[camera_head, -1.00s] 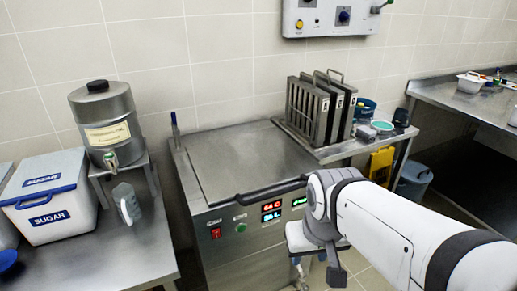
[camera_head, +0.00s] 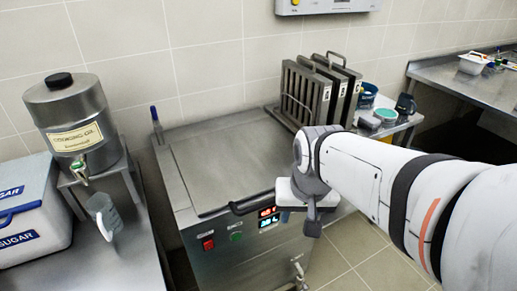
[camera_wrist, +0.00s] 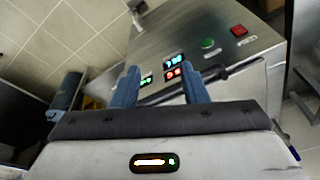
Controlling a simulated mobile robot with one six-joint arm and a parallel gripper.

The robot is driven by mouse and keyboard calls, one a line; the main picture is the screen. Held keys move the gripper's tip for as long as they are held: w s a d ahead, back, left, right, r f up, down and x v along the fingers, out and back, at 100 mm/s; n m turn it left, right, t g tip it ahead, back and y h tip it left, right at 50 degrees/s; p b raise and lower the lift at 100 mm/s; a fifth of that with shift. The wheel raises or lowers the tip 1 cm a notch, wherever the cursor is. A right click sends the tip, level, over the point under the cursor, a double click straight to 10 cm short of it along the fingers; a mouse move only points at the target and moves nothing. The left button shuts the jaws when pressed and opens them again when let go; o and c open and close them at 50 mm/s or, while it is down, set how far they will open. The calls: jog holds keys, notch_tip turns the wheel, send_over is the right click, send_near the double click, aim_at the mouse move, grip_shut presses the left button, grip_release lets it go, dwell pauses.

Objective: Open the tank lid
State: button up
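The steel tank (camera_head: 190,225) stands against the wall with its flat lid (camera_head: 225,155) down. A black bar handle (camera_head: 250,202) runs along the lid's front edge; it also shows in the wrist view (camera_wrist: 212,73). My gripper (camera_wrist: 160,80) is open, with its two blue-grey fingers apart. The handle crosses the view at the fingertips, and I cannot tell whether they touch it. In the head view my gripper (camera_head: 284,214) is at the right part of the handle, its fingers mostly hidden by my wrist.
Upright filter plates (camera_head: 312,95) stand on a shelf at the tank's back right. A cooking oil container (camera_head: 72,120) and a sugar box (camera_head: 30,215) are at the left. Red and green buttons (camera_head: 208,244) and displays are on the tank's front. Tiled floor is clear at right.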

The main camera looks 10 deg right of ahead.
jog(key=w+d+f+m+b, duration=0.1)
jog(key=w+f+m+b, duration=0.15)
jog(key=w+m, duration=0.5)
jog(key=w+d+f+m+b, duration=0.15)
jog(key=w+f+m, duration=0.3)
jog(key=w, duration=0.55)
jog(key=shift+g+y, duration=0.3)
jog(key=f, duration=0.4)
jog(key=w+f, duration=0.1)
jog(key=f, duration=0.1)
jog(key=shift+w+a+f+b, duration=0.1)
jog(key=shift+a+f+b, duration=0.1)
jog(key=shift+a+b, duration=0.2)
jog(key=shift+c, duration=0.3)
grip_shut()
